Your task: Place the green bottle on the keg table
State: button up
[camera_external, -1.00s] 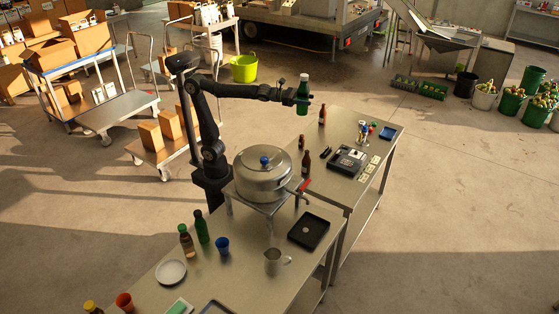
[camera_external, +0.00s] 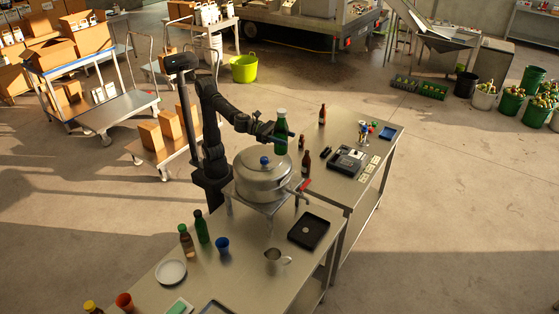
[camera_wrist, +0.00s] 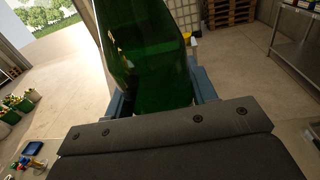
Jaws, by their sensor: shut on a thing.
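A green bottle with a pale top (camera_external: 281,133) is held upright by my gripper (camera_external: 276,139), in the air near the right rear of the silver keg. In the wrist view the green bottle (camera_wrist: 150,50) fills the top middle, between the two jaws of my gripper (camera_wrist: 158,92), which are shut on it. The silver keg (camera_external: 262,178) with a blue knob stands on a small metal stand (camera_external: 235,207) between the two steel tables. Which surface is the keg table I cannot tell for sure.
Brown bottles (camera_external: 305,165) (camera_external: 322,115) and a black device (camera_external: 347,159) stand on the right table. The near table (camera_external: 215,275) bears another green bottle (camera_external: 201,227), a blue cup (camera_external: 222,246), a black tray (camera_external: 309,231) and a metal jug (camera_external: 273,262).

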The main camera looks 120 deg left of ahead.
jog(key=w+d+f+n+y, duration=0.1)
jog(key=d+f+n+y, duration=0.1)
jog(key=d+f, duration=0.75)
jog(key=w+d+f+n+y, duration=0.1)
jog(key=d+f+y, duration=0.35)
jog(key=d, duration=0.85)
jog(key=s+d+f+n+g+y, duration=0.1)
jog(key=s+d+f, duration=0.6)
jog(key=d, duration=0.2)
jog(key=s+d+f+n+g+y, duration=0.1)
jog(key=s+d+f, duration=0.65)
jog(key=d, duration=0.25)
jog(key=shift+n+h, duration=0.25)
jog(key=shift+n, duration=0.05)
jog(key=shift+s+f, duration=0.15)
jog(key=shift+f, duration=4.3)
jog(key=shift+s+f, duration=0.1)
jog(key=shift+f, duration=4.35)
jog(key=o, duration=1.2)
jog(key=shift+f, duration=0.15)
jog(key=shift+o, duration=0.2)
